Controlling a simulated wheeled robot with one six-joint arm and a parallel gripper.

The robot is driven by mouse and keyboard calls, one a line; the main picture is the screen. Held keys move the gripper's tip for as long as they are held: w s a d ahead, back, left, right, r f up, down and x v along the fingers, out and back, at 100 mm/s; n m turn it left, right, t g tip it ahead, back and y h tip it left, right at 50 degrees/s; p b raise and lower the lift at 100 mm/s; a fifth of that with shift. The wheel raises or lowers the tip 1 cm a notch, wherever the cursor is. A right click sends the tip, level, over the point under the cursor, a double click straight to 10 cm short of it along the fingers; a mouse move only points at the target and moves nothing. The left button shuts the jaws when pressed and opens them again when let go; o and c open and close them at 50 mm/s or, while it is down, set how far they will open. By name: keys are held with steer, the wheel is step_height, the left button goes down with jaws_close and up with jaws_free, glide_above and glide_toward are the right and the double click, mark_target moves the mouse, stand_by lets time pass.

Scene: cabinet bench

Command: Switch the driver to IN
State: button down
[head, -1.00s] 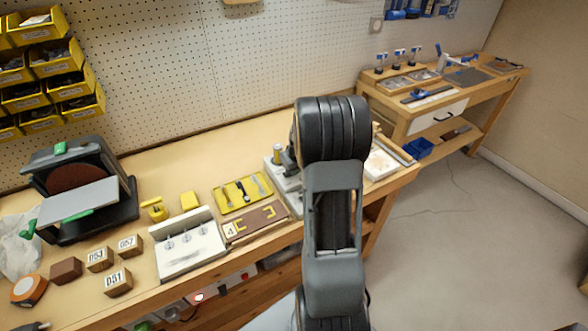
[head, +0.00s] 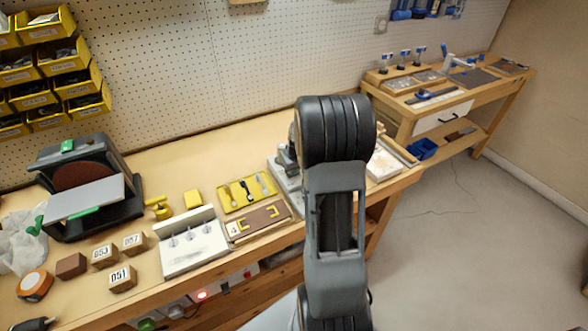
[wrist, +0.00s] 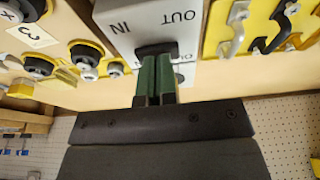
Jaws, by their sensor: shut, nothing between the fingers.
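The driver (wrist: 185,42) is a light grey box with the words IN and OUT, seen upside down in the wrist view. IN is at the left of its black switch (wrist: 150,50) and OUT at the right. My gripper (wrist: 157,62) has its green fingers shut together, empty, with the tips at or just in front of the switch. I cannot tell if they touch it. The tips partly cover the switch, so its position is unclear. In the head view my arm hides the gripper and much of the area behind it.
A yellow tray of tools (head: 232,206) lies beside a brown board (head: 273,223) and a white block with knobs (head: 207,255). In the wrist view, black knobs on yellow mounts (wrist: 88,52) stand left of the driver. A second bench (head: 398,105) is at the back right.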

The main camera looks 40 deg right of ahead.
steer(key=w+v, duration=0.1)
steer(key=v, duration=1.2)
steer(key=shift+r+p, duration=0.3)
steer(key=shift+p, duration=0.15)
steer(key=shift+s+f, duration=0.1)
steer(key=shift+w+d+r+b, duration=0.15)
steer(key=shift+d+b, duration=0.2)
steer(key=shift+b, duration=0.5)
steer(key=shift+w+d+r+b, duration=0.15)
steer(key=shift+d+b, duration=0.2)
steer(key=shift+b, duration=0.45)
steer(key=x, duration=1.2)
steer(key=shift+s+f, duration=0.1)
steer(key=shift+s, duration=0.2)
steer(key=shift+f, duration=0.95)
